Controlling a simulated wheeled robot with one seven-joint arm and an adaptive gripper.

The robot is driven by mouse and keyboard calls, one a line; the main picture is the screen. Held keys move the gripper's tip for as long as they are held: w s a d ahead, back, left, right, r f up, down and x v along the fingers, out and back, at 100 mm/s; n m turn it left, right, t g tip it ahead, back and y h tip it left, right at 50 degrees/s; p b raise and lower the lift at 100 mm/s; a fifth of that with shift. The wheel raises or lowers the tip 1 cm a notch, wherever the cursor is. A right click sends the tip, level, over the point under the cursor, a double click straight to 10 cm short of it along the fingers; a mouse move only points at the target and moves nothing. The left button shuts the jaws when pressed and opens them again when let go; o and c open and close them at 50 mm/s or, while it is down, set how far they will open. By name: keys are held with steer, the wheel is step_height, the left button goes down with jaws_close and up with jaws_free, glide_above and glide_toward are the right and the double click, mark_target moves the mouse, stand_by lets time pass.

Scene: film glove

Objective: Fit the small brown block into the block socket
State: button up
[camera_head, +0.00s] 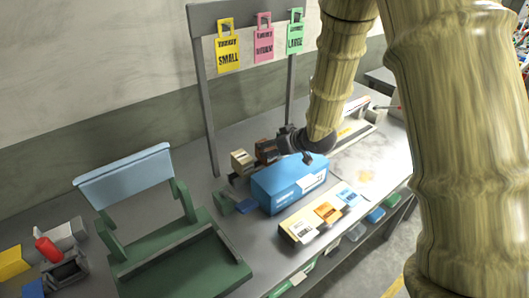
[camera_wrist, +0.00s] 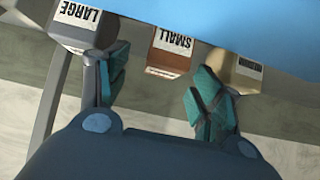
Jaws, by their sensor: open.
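The small brown block (camera_head: 267,150) stands on the bench behind the blue box, partly hidden by my gripper (camera_head: 288,146). In the wrist view the brown block (camera_wrist: 169,62) bears a white "SMALL" label and lies ahead of the gap between the teal fingers of my gripper (camera_wrist: 160,82). The fingers are open and apart from each other, with nothing visibly held between them. I cannot make out the block socket for certain in either view.
A tan block (camera_head: 242,162) stands left of the brown one. A grey "LARGE" block (camera_wrist: 78,32) is on the other side in the wrist view. The blue box (camera_head: 290,183) stands close in front. A green stand (camera_head: 160,262) occupies the left; bare bench (camera_head: 375,160) shows at right.

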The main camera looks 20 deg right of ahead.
steer(key=shift+a+p+x, duration=0.1)
steer(key=shift+p+x, duration=0.45)
steer(key=shift+x, duration=0.4)
steer(key=shift+a+p+x, duration=0.15)
steer(key=shift+p+x, duration=0.35)
steer(key=shift+x, duration=0.45)
steer(key=shift+w, duration=0.15)
steer(key=shift+c, duration=0.5)
steer(key=c, duration=1.1)
